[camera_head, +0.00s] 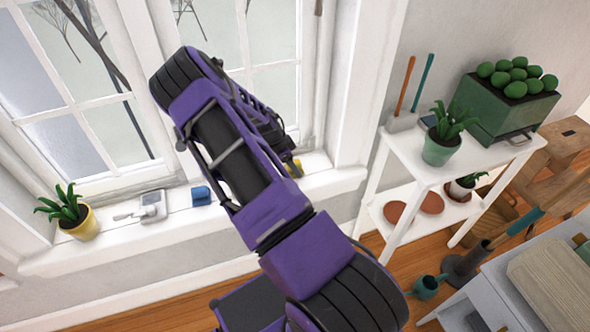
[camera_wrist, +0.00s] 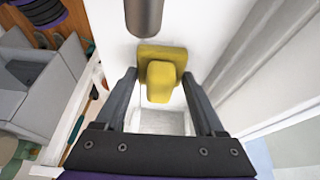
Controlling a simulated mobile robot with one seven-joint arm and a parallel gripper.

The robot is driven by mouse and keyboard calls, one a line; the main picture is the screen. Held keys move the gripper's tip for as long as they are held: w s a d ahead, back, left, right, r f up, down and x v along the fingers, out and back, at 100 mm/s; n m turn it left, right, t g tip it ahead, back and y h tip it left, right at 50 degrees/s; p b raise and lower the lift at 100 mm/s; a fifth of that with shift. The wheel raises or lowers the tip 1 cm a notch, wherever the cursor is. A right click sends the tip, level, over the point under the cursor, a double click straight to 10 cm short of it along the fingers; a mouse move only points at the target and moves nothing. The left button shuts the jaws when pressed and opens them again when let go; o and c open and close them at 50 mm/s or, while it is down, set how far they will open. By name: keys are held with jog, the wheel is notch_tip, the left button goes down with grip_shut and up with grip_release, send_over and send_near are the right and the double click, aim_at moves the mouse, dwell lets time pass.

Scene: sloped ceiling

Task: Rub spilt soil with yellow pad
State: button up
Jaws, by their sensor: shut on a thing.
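The yellow pad (camera_wrist: 160,78) is between the two fingertips of my gripper (camera_wrist: 160,84) in the wrist view. It has a wide flat part and a narrower block facing the camera, and my gripper is shut on it. In the head view, a small yellow patch of the pad (camera_head: 294,168) shows at the right part of the white window sill (camera_head: 335,182), beside my arm. My arm hides most of the gripper there. A pale surface lies behind the pad in the wrist view; I cannot tell whether they touch. I make out no spilt soil.
A white shelf (camera_head: 405,160) with potted plants stands at right. A dark grey cylinder (camera_wrist: 144,15) is close above the pad in the wrist view.

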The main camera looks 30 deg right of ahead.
jog(key=shift+w+d+f, duration=0.1)
jog(key=shift+w+d, duration=0.05)
jog(key=shift+w, duration=0.65)
jog(key=shift+w+d, duration=0.15)
jog(key=shift+w, duration=0.6)
jog(key=shift+w+d+r, duration=0.1)
jog(key=shift+w+r, duration=0.05)
jog(key=shift+w, duration=0.25)
jog(key=shift+w+d+r, duration=0.1)
jog(key=shift+w, duration=0.3)
jog(key=shift+r, duration=0.1)
jog(key=shift+w+d+r+p, duration=0.15)
jog(key=shift+r+p, duration=0.3)
jog(key=shift+r, duration=0.7)
jog(key=shift+w+r+p, duration=0.1)
jog(key=shift+r+p, duration=0.3)
jog(key=shift+r, duration=0.7)
jog(key=shift+s+r, duration=0.1)
jog(key=shift+r, duration=0.45)
jog(key=shift+s, duration=0.1)
jog(key=shift+r+p, duration=0.15)
jog(key=shift+p, duration=0.15)
